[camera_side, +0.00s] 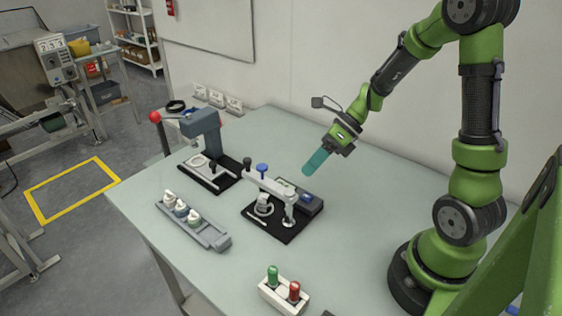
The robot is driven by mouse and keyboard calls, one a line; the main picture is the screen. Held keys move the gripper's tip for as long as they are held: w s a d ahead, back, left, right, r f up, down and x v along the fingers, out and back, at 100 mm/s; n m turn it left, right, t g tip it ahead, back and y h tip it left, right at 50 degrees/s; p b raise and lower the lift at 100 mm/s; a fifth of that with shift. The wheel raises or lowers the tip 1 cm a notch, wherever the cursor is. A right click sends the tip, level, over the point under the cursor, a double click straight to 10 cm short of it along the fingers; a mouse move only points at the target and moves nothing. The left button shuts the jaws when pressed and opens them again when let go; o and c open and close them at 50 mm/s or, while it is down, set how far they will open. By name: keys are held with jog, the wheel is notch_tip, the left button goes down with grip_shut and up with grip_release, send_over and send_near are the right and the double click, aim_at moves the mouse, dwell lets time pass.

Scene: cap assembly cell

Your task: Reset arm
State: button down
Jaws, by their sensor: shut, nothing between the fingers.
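My gripper (314,164) has teal fingers and hangs at an angle in the air above the table (390,190), pointing down and to the left. Its fingers are together and hold nothing. It is behind and above the fixture with the blue knob (262,168), apart from it. My green arm reaches in from the right side of the view.
A grey press (205,135) with a red ball handle stands at the back left. A grey tray (206,233) holds several small capped pieces. A white box (282,297) with a green and a red button is at the front. The table's right middle is clear.

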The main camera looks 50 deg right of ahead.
dwell(0.4)
jog(key=shift+s+d+f+n, duration=0.15)
jog(key=shift+s+f+n, duration=0.15)
jog(key=shift+n, duration=0.6)
jog(key=s+a+r+n+t+h, duration=0.1)
jog(key=s+a+r+n+h, duration=0.2)
jog(key=r+n, duration=0.4)
jog(key=s+a+r+n+t+h, duration=0.2)
jog(key=s+r+n, duration=0.3)
jog(key=n, duration=1.4)
jog(key=shift+s+a+r+h, duration=0.15)
jog(key=shift+a+r+h, duration=0.6)
jog(key=shift+r, duration=0.45)
